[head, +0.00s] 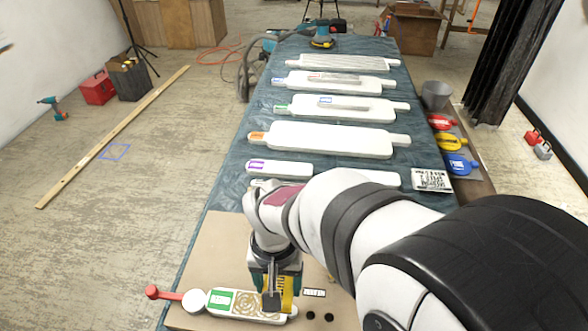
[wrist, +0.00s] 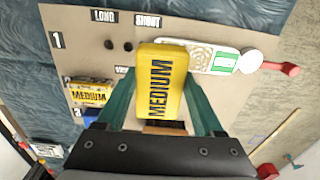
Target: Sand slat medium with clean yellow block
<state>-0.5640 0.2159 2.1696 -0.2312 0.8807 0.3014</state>
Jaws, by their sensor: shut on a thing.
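My gripper (head: 275,285) is shut on a yellow block, which shows in the wrist view (wrist: 161,82) with the word MEDIUM on its face. Green fingers flank the block. Below it in the head view lies a white slat (head: 217,301) with a green label and a carved tan pattern; it also shows in the wrist view (wrist: 245,62). The block overlaps the slat's right end in the head view. I cannot tell whether they touch. A second yellow MEDIUM block (wrist: 91,93) sits on the brown board, beside the number 2.
The brown board (head: 205,255) carries LONG and SHORT labels and dark round pegs. A red handle (head: 165,293) sticks out left of the slat. Several white slats (head: 330,140) lie across the blue-covered table. Red, yellow and blue paddles (head: 460,163) lie at its right.

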